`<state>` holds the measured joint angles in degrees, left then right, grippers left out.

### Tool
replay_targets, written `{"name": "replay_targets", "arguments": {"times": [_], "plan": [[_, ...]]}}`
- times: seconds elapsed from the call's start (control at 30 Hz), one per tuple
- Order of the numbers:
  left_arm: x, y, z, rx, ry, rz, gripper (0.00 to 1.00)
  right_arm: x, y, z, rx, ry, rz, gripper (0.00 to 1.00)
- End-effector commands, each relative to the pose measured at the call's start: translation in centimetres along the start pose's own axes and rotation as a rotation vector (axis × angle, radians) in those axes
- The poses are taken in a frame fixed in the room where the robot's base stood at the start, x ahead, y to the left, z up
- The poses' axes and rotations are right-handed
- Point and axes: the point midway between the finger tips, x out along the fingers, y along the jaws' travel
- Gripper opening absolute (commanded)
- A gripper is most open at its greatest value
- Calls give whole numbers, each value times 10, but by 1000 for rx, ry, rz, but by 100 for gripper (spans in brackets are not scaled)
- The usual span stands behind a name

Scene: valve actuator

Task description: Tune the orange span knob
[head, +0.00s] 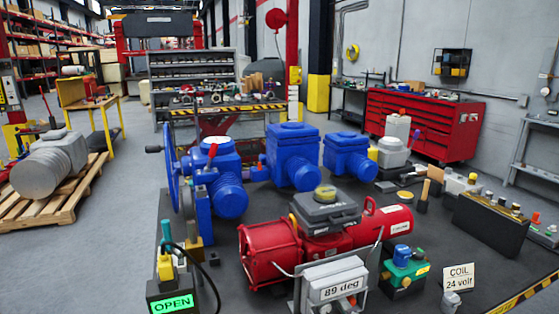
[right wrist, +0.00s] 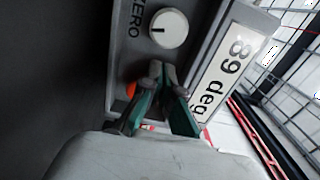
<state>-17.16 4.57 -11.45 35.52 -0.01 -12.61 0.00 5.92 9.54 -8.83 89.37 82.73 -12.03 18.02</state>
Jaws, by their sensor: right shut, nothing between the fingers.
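The orange span knob (right wrist: 131,90) shows only as a small orange patch, mostly hidden behind a finger. My right gripper (right wrist: 163,68) is shut and empty, its green fingers over the panel between the two knobs. Whether it touches the orange knob cannot be told. My left gripper is not in view.
The red actuator (head: 270,252) lies just behind the display box. A green-and-blue device (head: 404,268) and a "COIL 24 volt" sign (head: 458,277) stand to its right. An "OPEN" indicator (head: 172,303) is at the left. Blue valves (head: 292,157) stand farther back.

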Motion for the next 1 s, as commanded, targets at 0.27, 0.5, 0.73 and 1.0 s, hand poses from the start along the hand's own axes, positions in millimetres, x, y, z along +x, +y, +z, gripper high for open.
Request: {"name": "replay_targets", "arguments": {"times": [0.27,0.5,0.73,1.0], "plan": [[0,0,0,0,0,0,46,-1,0,-6,-4,12,-1,0],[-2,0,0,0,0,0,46,-1,-2,-4,-3,13,0,0],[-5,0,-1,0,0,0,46,-3,-3,2,-4,10,2,0],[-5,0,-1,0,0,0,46,-32,-3,5,-2,4,3,0]]}}
